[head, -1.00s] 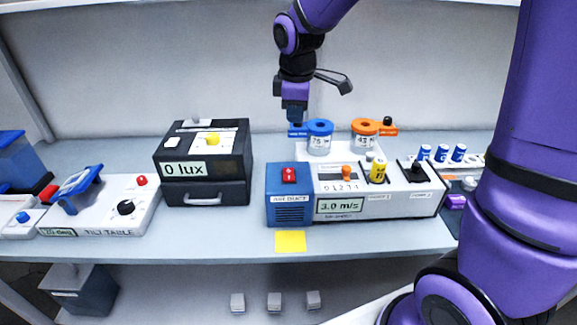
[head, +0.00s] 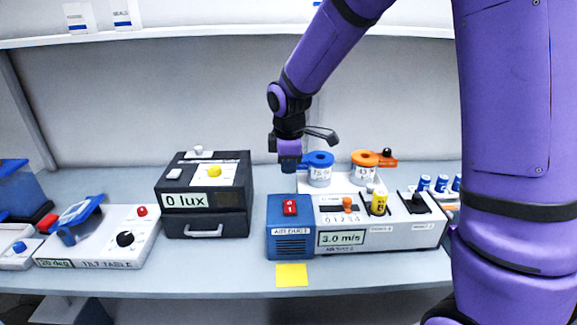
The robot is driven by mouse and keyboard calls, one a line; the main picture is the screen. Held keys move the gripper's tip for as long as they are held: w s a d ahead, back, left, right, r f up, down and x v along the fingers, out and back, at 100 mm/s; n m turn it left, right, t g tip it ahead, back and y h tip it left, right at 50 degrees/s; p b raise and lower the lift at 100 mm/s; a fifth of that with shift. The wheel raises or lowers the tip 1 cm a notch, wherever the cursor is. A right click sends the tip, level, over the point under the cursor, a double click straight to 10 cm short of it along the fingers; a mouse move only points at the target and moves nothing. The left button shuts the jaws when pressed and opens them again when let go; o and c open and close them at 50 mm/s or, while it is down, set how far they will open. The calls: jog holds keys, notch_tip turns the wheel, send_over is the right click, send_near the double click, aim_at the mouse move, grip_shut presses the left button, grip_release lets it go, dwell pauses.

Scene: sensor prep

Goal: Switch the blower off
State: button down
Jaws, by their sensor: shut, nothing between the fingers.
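The blower is a blue box (head: 291,243) at the left end of a grey unit (head: 385,234) on the bench. A red rocker switch (head: 290,208) sits on its top. The unit's display (head: 341,238) reads 3.0 m/s. An orange slider knob (head: 347,203) stands over a scale to the right of the switch. My gripper (head: 289,170) points down above and behind the red switch, apart from it. Its fingers look closed and hold nothing. The fingertips are small and dark in this view.
A blue-lidded jar (head: 319,168) and an orange-lidded jar (head: 364,167) stand behind the unit, close to my gripper. A yellow cylinder (head: 379,203) stands on the unit. A black lux box (head: 205,195) is to the left. A yellow note (head: 292,275) lies in front.

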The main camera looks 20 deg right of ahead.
aim_at(288, 206)
jog(key=f, duration=0.3)
jog(key=w+f, duration=0.1)
jog(key=f, duration=0.7)
jog(key=shift+w+d, duration=0.2)
jog(key=shift+d, duration=0.05)
jog(key=shift+w, duration=0.1)
jog(key=shift+d+f+g, duration=0.1)
jog(key=shift+f+g, duration=0.1)
jog(key=shift+g, duration=0.1)
jog(key=shift+s+a+r, duration=0.15)
jog(key=shift+s, duration=0.25)
jog(key=shift+s+a+r, duration=0.15)
jog(key=shift+s, duration=0.2)
jog(key=shift+w+r, duration=0.1)
jog(key=shift+r, duration=0.25)
notch_tip(288, 206, up, 13)
jog(key=w, duration=0.1)
jog(key=shift+w+d, duration=0.3)
jog(key=shift+w, duration=0.05)
